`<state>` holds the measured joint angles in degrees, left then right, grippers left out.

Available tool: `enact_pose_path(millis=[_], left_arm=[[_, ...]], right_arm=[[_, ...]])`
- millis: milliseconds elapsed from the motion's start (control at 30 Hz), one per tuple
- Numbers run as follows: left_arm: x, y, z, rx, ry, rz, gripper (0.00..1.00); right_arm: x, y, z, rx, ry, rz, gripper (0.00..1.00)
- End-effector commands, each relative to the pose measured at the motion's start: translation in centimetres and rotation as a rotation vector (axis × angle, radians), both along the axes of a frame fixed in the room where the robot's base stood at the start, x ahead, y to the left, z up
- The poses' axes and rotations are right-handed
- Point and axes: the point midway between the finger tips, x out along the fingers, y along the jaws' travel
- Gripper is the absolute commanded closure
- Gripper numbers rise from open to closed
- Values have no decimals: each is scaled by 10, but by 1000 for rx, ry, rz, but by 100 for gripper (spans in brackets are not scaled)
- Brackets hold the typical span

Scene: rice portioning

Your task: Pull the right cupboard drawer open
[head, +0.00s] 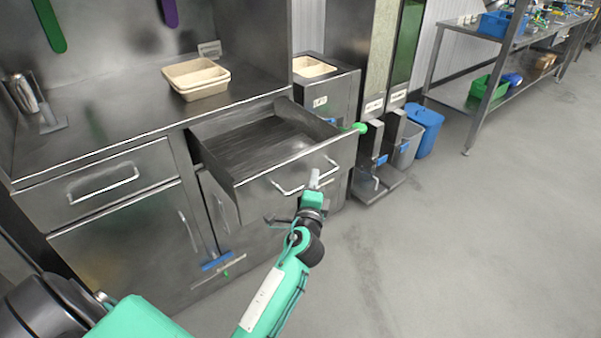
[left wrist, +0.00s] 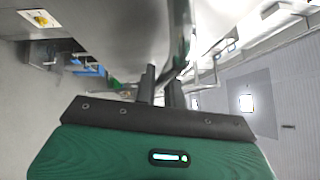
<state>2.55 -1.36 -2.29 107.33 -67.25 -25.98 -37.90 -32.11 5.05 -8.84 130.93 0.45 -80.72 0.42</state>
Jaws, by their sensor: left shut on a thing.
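The right cupboard drawer (head: 256,196) stands pulled out from under the steel counter in the head view, and its inside looks empty. Its bar handle (head: 283,190) is on the front panel. My left gripper (head: 314,181) is at the right part of this handle, with its fingers shut on it. In the left wrist view my gripper's fingers (left wrist: 162,85) are close together in front of a blurred metal surface; the handle is hard to make out there. My right gripper is not in view.
The left drawer (head: 105,183) is shut. Stacked beige trays (head: 196,78) sit on the counter (head: 110,110). Right of the drawer stand steel dispensers, a grey bin (head: 408,146) and a blue bin (head: 425,130). The floor in front is clear.

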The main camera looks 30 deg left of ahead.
Motion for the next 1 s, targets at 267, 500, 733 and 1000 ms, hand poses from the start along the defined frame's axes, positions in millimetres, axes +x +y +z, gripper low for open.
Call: enact_pose_path(millis=[267,500,733,1000], left_arm=[[-9,-20,-1,0,2,1,100],[-9,-22,-1,0,2,2,100],[-9,-21,-1,0,2,2,70],[-9,-22,-1,0,1,1,68]], right_arm=[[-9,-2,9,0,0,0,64],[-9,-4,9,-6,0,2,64],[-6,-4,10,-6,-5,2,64],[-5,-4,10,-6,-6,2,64]])
